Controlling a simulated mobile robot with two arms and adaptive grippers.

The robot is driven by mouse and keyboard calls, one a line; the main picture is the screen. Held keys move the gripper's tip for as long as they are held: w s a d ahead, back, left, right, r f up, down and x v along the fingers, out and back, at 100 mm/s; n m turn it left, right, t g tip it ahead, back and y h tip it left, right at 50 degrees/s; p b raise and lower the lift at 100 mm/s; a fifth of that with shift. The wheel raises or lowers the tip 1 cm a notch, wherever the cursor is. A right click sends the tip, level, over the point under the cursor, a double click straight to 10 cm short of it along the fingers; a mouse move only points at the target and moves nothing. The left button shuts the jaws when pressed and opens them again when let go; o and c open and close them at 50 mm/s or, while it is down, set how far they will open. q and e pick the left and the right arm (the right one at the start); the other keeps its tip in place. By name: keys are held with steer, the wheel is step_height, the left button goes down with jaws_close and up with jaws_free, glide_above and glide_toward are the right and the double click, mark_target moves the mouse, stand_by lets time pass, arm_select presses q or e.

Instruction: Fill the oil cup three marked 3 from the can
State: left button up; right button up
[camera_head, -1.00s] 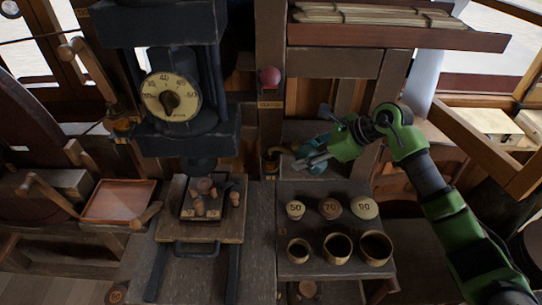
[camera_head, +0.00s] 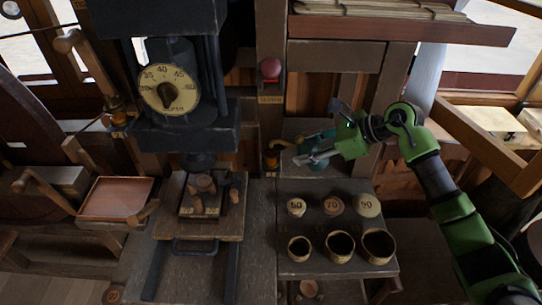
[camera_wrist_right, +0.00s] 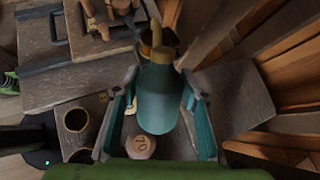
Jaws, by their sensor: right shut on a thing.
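My right gripper (camera_head: 318,152) is shut around the body of a teal oil can, in the middle of the head view. The can (camera_wrist_right: 158,98) shows between its two fingers in the right wrist view, with a brass-coloured neck and thin spout pointing away from the wrist. In the head view the curved brass spout (camera_head: 284,143) is close to a small oil cup (camera_head: 271,161) by the wooden post. In the wrist view the cup's rim (camera_wrist_right: 148,42) shows behind the spout. I cannot read its mark or see oil flowing. My left gripper is not in view.
A press with a dial (camera_head: 169,88) stands left, above a tray (camera_head: 184,206) of wooden spools. A post carries a red knob (camera_head: 271,69).

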mark_target(319, 147)
steer(key=shift+s+d+r+t+y+b, duration=0.1)
steer(key=shift+d+r+t+y+b, duration=0.15)
steer(key=shift+y+b, duration=0.85)
steer(key=shift+d+r+t+y+b, duration=0.15)
steer(key=shift+d+r+y+b, duration=0.1)
steer(key=shift+b, duration=1.65)
steer(key=y+b, duration=0.1)
steer(key=b, duration=0.2)
steer(key=d+r+t+y+b, duration=0.1)
steer(key=b, duration=0.3)
steer(key=m+y+b, duration=0.1)
steer(key=y+b, duration=0.1)
steer(key=b, duration=0.1)
steer(key=shift+s+d+r+t, duration=0.2)
steer(key=shift+s+r+t, duration=0.05)
steer(key=shift+r+t, duration=0.1)
steer(key=shift+d+r+b, duration=0.1)
steer(key=shift+r+b, duration=0.2)
steer(key=shift+b, duration=0.4)
